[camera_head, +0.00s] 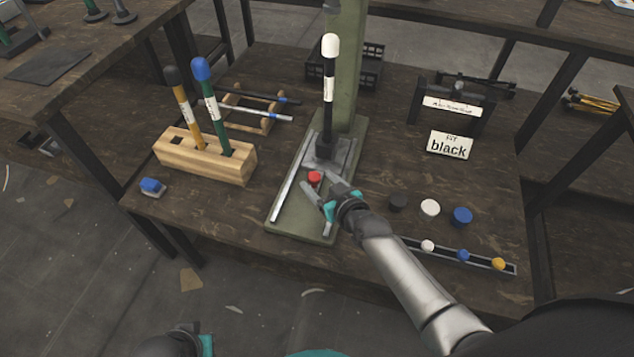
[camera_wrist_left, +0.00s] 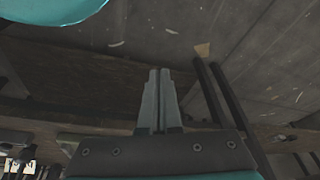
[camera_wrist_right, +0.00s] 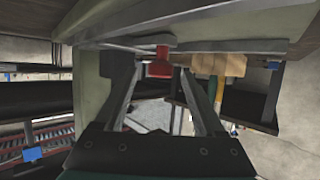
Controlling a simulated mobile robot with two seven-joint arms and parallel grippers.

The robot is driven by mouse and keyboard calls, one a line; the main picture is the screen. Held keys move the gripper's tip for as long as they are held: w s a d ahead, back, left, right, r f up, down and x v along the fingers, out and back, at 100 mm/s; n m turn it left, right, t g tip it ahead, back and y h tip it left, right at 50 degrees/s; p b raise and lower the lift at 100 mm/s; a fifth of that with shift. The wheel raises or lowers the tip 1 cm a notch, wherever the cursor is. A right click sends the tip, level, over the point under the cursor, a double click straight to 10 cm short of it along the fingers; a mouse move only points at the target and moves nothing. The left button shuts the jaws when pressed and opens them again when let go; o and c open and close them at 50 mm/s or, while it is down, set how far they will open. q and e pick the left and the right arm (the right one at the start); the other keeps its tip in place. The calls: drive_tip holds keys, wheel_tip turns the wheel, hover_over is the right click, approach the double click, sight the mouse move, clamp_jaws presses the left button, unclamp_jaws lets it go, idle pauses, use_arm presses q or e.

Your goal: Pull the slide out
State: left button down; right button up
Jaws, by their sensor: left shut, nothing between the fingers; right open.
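The slide (camera_head: 322,168) is a grey plate in the green press base (camera_head: 290,228), between two metal rails, with a red knob (camera_head: 314,177) at its front. My right gripper (camera_head: 318,186) is open at the knob. In the right wrist view the red knob (camera_wrist_right: 159,66) sits between the tips of the open fingers (camera_wrist_right: 163,72), with gaps visible on both sides. A black rod with a white top (camera_head: 329,85) stands upright at the press column. My left gripper (camera_wrist_left: 158,78) is shut and empty, away from the press; its fingertips are not seen in the head view.
A wooden block (camera_head: 205,158) holding handled rods stands left of the press. A blue-topped piece (camera_head: 152,186) lies at the left table edge. Black, white and blue caps (camera_head: 461,216), a strip with small knobs (camera_head: 475,260) and a sign reading "black" (camera_head: 449,145) are on the right.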

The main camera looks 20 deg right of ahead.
use_arm(q)
drive_tip(key=shift+w+r+b, duration=0.25)
drive_tip(key=shift+r+b, duration=0.05)
drive_tip(key=shift+r, duration=0.65)
use_arm(e)
drive_tip(key=shift+x, duration=0.85)
drive_tip(key=shift+c, duration=0.3)
clamp_jaws()
